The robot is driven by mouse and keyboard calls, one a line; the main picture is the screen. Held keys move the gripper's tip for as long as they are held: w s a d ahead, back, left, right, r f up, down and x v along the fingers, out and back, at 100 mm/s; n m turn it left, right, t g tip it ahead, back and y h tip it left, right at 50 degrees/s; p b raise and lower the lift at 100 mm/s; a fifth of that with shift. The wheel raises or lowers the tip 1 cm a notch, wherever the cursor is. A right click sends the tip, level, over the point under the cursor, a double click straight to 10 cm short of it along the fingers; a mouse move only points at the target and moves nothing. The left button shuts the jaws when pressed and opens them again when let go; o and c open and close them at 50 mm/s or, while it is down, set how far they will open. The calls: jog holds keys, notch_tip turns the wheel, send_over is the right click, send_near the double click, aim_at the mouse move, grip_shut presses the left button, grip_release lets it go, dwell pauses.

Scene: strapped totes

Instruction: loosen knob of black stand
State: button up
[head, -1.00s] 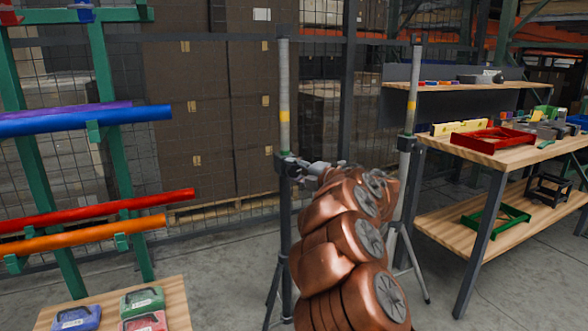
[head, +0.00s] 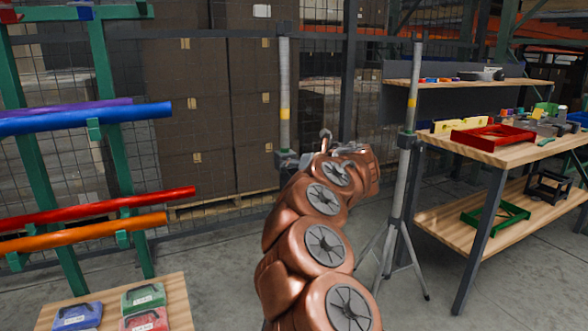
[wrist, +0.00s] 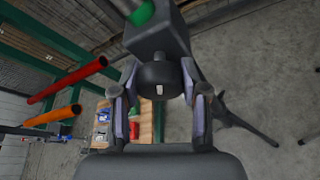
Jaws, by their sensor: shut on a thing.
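The black stand is the left pole (head: 284,75), grey with a yellow band and a dark collar (head: 286,157). My arm hides its lower part in the head view. In the wrist view the dark collar (wrist: 158,38) is at the top, with a green band (wrist: 142,13) on the pole beyond it. The round black knob (wrist: 158,84) sticks out of the collar toward the camera. My gripper (wrist: 160,76) has one finger on each side of the knob and is shut on it. In the head view the fingertips are mostly hidden at the collar.
A second stand (head: 412,95) with a green collar is right of my arm. A green rack (head: 110,75) with coloured tubes stands left. A low wooden table (head: 175,295) with several packs is at lower left, a wooden workbench (head: 520,155) at right.

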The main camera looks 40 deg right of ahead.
jog(key=shift+f+n+h, duration=0.1)
jog(key=shift+n+h, duration=0.3)
jog(key=shift+n, duration=0.3)
jog(key=o, duration=1.2)
jog(key=shift+c, duration=0.2)
jog(key=v, duration=1.2)
jog(key=shift+r, duration=0.25)
jog(key=shift+w, duration=0.1)
